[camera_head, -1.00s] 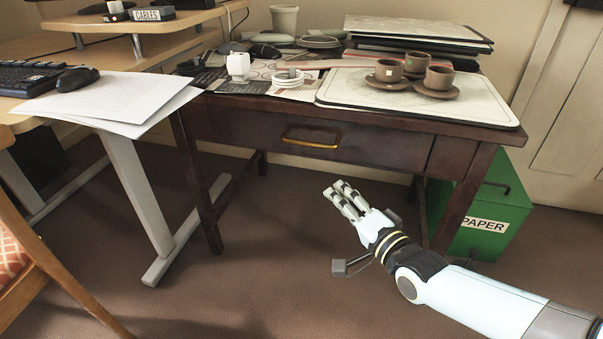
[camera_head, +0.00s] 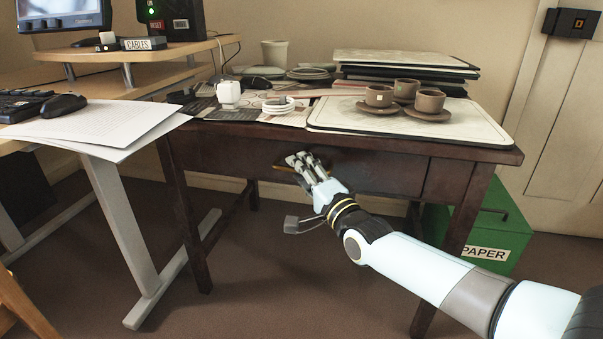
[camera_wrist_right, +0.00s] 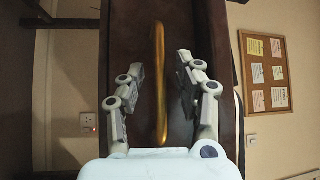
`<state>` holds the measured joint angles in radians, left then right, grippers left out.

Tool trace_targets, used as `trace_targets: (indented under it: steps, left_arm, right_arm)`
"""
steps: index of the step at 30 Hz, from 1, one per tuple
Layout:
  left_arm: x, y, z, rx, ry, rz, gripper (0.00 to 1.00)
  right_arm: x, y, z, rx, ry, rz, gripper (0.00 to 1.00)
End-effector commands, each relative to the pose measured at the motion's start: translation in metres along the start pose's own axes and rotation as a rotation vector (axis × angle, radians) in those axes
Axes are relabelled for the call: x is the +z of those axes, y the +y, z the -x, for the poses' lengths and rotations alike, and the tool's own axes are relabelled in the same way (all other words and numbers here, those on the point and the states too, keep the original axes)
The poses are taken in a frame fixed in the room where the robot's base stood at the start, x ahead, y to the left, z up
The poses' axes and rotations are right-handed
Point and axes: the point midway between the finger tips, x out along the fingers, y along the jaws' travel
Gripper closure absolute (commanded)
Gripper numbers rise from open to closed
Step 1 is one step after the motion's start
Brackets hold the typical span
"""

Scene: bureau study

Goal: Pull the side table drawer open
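The dark wooden side table (camera_head: 515,155) stands in the middle of the head view. Its drawer (camera_head: 222,154) looks flush with the front. The brass bar handle (camera_head: 284,169) is partly hidden behind my right gripper (camera_head: 303,163), which is at the drawer front. In the right wrist view the handle (camera_wrist_right: 160,85) runs upright between the two spread fingers of my right gripper (camera_wrist_right: 161,75). The fingers stand apart on either side of it and do not appear to touch it. My left gripper is not in view.
Brown cups on saucers (camera_head: 404,110) stand on a white board (camera_head: 345,117) on the table top. A green paper bin (camera_head: 515,222) is below right. The desk (camera_head: 22,150) with papers is at left. The floor before the drawer is clear.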

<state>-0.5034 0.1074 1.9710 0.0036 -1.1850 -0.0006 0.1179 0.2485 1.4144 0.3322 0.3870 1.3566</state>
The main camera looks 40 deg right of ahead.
Motion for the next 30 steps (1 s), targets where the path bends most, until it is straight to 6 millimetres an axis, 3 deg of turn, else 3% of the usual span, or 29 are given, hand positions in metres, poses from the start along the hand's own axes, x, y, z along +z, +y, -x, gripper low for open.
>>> trace_targets:
  steps: [5, 13, 30]
  left_arm:
    - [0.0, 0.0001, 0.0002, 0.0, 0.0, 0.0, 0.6]
    - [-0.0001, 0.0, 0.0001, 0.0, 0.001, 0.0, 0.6]
    - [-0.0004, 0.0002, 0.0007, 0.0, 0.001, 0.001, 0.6]
  right_arm:
    - [0.0, -0.0002, 0.0001, 0.0, 0.0, 0.001, 0.67]
    - [0.0, 0.0001, 0.0003, 0.001, 0.0, 0.001, 1.0]
    - [0.0025, 0.0015, 0.0037, 0.006, -0.001, 0.002, 1.0]
